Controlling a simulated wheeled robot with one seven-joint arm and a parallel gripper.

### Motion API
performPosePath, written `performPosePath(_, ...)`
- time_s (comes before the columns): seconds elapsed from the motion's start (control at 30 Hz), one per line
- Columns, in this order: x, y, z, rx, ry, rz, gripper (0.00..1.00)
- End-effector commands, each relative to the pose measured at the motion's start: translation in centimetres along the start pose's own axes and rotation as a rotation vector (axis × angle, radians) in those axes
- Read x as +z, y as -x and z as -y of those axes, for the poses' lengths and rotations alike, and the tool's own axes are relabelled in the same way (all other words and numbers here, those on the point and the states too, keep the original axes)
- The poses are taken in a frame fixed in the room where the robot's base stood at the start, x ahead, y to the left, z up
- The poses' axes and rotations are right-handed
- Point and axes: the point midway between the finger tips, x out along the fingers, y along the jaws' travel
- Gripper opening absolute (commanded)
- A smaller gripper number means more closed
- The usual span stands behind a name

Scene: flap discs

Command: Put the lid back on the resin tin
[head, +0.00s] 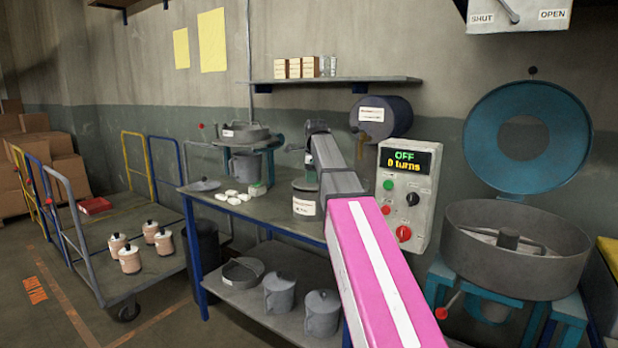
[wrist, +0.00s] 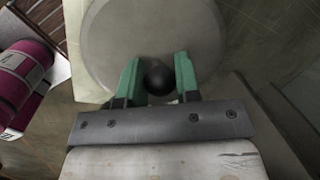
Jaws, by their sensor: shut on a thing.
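The resin tin seems to be the grey tin with a white label (head: 304,206) on the workbench in the head view; its top is dark and partly hidden by my arm. In the wrist view, a round grey lid (wrist: 150,35) with a black ball knob (wrist: 159,78) lies in front of my gripper (wrist: 158,80). The green fingers are shut on the knob from both sides. In the head view my gripper (head: 309,160) is small, just above the labelled tin. I cannot tell whether the lid touches the tin.
The workbench (head: 275,215) also holds white pieces (head: 234,198), a flat grey round thing (head: 204,185) and a grey jug (head: 245,165). A control box (head: 408,195) and a large round bowl machine (head: 515,250) stand right. A trolley (head: 140,280) with several jars stands left.

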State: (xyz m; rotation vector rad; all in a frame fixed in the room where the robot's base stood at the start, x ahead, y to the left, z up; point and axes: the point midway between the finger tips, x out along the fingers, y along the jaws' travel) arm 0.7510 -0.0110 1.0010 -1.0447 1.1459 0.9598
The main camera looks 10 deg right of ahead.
Motion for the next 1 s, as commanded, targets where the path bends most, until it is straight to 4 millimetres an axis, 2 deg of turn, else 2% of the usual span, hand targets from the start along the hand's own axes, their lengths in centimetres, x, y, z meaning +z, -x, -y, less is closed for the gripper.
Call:
performPosePath(0.43,0.06,-0.03,0.00,0.000,0.000,0.000,0.05)
performPosePath(0.47,0.06,-0.03,0.00,0.000,0.000,0.000,0.40)
performPosePath(0.5,0.06,-0.03,0.00,0.000,0.000,0.000,0.53)
performPosePath(0.53,0.05,-0.03,0.00,0.000,0.000,0.000,0.60)
performPosePath(0.73,0.05,-0.04,-0.01,0.000,0.000,0.000,0.60)
performPosePath(0.8,0.05,-0.04,-0.01,0.000,0.000,0.000,0.83)
performPosePath(0.83,0.05,-0.04,-0.01,0.000,0.000,0.000,0.86)
performPosePath(1.0,0.05,-0.04,0.00,0.000,0.000,0.000,0.86)
